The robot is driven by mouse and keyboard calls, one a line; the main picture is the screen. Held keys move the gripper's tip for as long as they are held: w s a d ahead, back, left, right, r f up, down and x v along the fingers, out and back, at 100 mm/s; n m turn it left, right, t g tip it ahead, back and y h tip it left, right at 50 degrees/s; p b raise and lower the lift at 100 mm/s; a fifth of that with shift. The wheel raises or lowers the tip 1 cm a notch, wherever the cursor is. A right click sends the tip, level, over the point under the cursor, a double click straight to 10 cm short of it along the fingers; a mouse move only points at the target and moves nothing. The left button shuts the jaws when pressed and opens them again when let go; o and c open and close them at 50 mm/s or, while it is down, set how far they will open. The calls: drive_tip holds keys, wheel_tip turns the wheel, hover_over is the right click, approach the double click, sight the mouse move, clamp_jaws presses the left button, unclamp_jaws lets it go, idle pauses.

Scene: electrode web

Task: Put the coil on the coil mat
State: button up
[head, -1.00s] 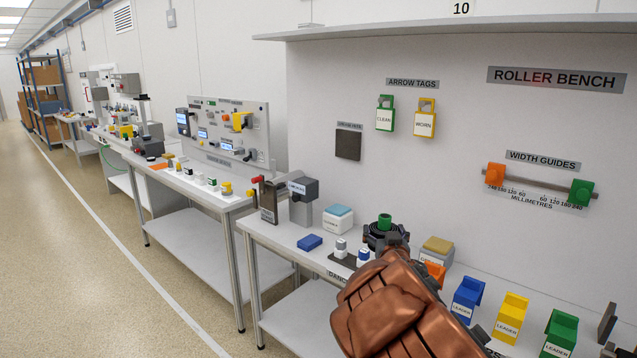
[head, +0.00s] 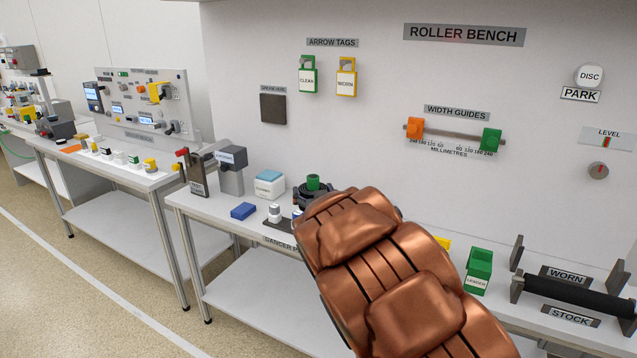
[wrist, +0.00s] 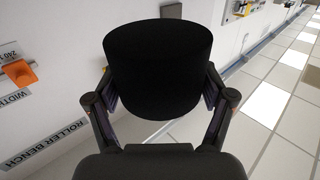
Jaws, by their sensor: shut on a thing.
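The coil, which I take to be the black round-sided thing, fills the middle of the wrist view (wrist: 158,50). My gripper (wrist: 160,90) is shut on it, with a finger on either side. I cannot make out a coil mat in either view. Part of the bench is hidden behind my arm.
Width guides (head: 455,134) are on the wall. Open floor lies at left.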

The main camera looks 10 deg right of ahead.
drive_tip(key=s+d+y, duration=0.1)
drive_tip(key=d, duration=0.6)
drive_tip(key=shift+s+d+r+n+b, duration=0.15)
drive_tip(key=shift+d+r+n+b, duration=0.15)
drive_tip(key=shift+r, duration=0.1)
drive_tip(key=s+d, duration=0.1)
drive_tip(key=d, duration=0.1)
drive_tip(key=s+d+f+n+y, duration=0.1)
drive_tip(key=s+d, duration=0.1)
drive_tip(key=d, duration=0.1)
drive_tip(key=s+d+f+y, duration=0.1)
drive_tip(key=s+d, duration=0.1)
drive_tip(key=shift+d+n+b, duration=0.15)
drive_tip(key=shift+n+b, duration=0.15)
drive_tip(key=shift+b, duration=0.1)
drive_tip(key=s+d+f+n+y, duration=0.1)
drive_tip(key=s+d+f, duration=0.1)
drive_tip(key=s, duration=0.3)
drive_tip(key=s+d+f+n+g+y+b, duration=0.1)
drive_tip(key=s+d+f+y, duration=0.1)
drive_tip(key=s, duration=0.4)
drive_tip(key=s+d+f+y, duration=0.1)
drive_tip(key=s+d+f, duration=0.2)
drive_tip(key=s, duration=0.3)
drive_tip(key=shift+s+n+g, duration=0.1)
drive_tip(key=shift+n+g, duration=0.2)
drive_tip(key=shift+n, duration=0.1)
drive_tip(key=shift+d, duration=0.1)
